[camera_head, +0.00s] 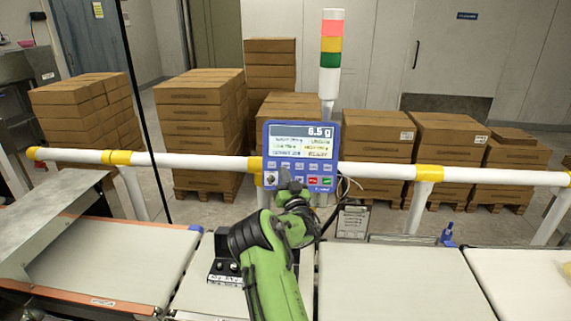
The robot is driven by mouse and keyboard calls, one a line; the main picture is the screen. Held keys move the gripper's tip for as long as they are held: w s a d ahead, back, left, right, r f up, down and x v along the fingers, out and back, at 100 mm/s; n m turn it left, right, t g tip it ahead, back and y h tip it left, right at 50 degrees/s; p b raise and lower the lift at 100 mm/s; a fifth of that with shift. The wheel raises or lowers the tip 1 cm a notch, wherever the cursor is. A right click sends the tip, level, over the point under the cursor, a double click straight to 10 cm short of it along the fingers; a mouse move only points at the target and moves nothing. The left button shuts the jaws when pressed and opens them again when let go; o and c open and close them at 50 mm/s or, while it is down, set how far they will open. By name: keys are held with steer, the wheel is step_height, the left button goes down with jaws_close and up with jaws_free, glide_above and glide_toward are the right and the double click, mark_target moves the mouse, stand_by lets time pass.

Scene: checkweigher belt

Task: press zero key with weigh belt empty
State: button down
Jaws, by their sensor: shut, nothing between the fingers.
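The blue control panel (329,133) stands behind the belts, its screen (304,132) showing 6.5 g. Below the screen are rows of small keys, including a red key (313,180) and a green key (327,180). Key labels are too small to read, so I cannot tell which is zero. My gripper (284,176) is shut and empty, in front of the lower keys and hiding some; contact cannot be told. The belt section to the right of my arm (390,285) looks bare. The section beneath my arm (200,290) is partly hidden. Which is the weigh belt is unclear.
A black block with small knobs (222,274) sits left of my arm. A white and yellow rail (210,162) runs behind the belts. Carton stacks (200,120) stand behind.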

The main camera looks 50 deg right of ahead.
steer(key=shift+s+a+f+n+t+y, duration=0.1)
steer(key=shift+a+f+n+t+y, duration=0.05)
steer(key=shift+f+n+t+y, duration=0.4)
steer(key=w+d+f+b, duration=0.2)
steer(key=w+d+b, duration=0.3)
steer(key=d, duration=0.1)
steer(key=shift+w+d+f, duration=0.15)
steer(key=shift+d+f, duration=0.05)
steer(key=shift+d, duration=0.1)
steer(key=shift+d+f+b, duration=0.1)
steer(key=shift+b, duration=0.35)
stand_by(1.4)
steer(key=shift+w+d+b, duration=0.25)
steer(key=shift+b, duration=0.2)
